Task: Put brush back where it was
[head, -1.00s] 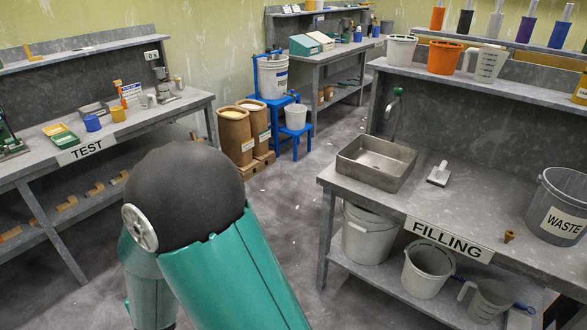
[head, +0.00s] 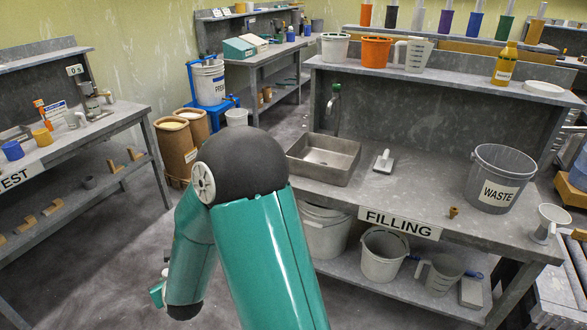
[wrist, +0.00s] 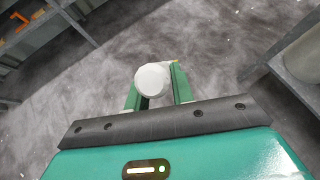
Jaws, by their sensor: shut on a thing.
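My gripper (wrist: 156,92) shows in the wrist view with its two green fingers shut on a white, round-ended thing, seen end-on. I take it for the brush (wrist: 153,78); its bristles cannot be made out, only a small yellowish bit at its far side. Only floor shows behind it. In the head view my gripper (head: 158,291) is partly hidden low behind my arm, left of the filling bench (head: 440,190) and above the floor. A flat grey-white tool with a handle (head: 383,161) lies on that bench, right of the sink (head: 323,160).
The waste pail (head: 500,178) stands on the bench's right, with a small brown fitting (head: 454,212) nearby. Pails and a jug (head: 440,274) fill its lower shelf. The test bench (head: 95,140) is at left. Open floor (head: 110,235) lies between the benches.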

